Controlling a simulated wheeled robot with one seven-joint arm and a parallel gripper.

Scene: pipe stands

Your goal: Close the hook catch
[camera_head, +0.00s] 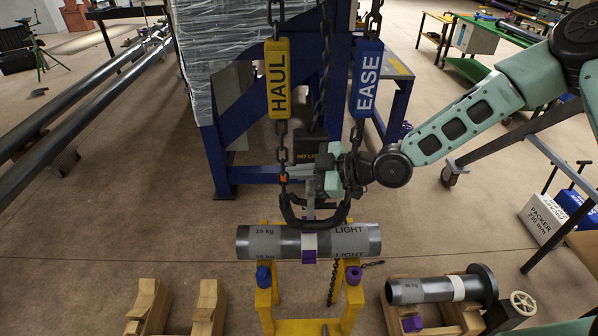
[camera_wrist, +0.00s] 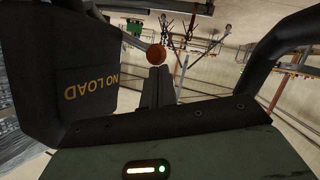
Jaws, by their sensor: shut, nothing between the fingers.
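The dark hook (camera_head: 318,226) hangs under the black NO LOAD block (camera_head: 305,148), above the pipe (camera_head: 268,243). A sling (camera_head: 309,248) around the pipe's middle rises to the hook. My gripper (camera_head: 297,174) reaches in from the right between block and hook, partly hiding both. In the wrist view, the block (camera_wrist: 85,90) is at left and a thick dark curved part of the hook (camera_wrist: 262,52) at right. My shut fingers (camera_wrist: 158,88) point at a small orange knob (camera_wrist: 156,54), apparently on the catch. Contact with it and the catch's position are unclear.
The yellow HAUL tag (camera_head: 278,80) and blue EASE tag (camera_head: 366,80) hang on chains beside my wrist. The pipe lies across a yellow stand (camera_head: 310,327). A blue frame (camera_head: 222,160) stands behind. Another pipe (camera_head: 425,290) rests at lower right; wooden supports (camera_head: 150,305) stand lower left.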

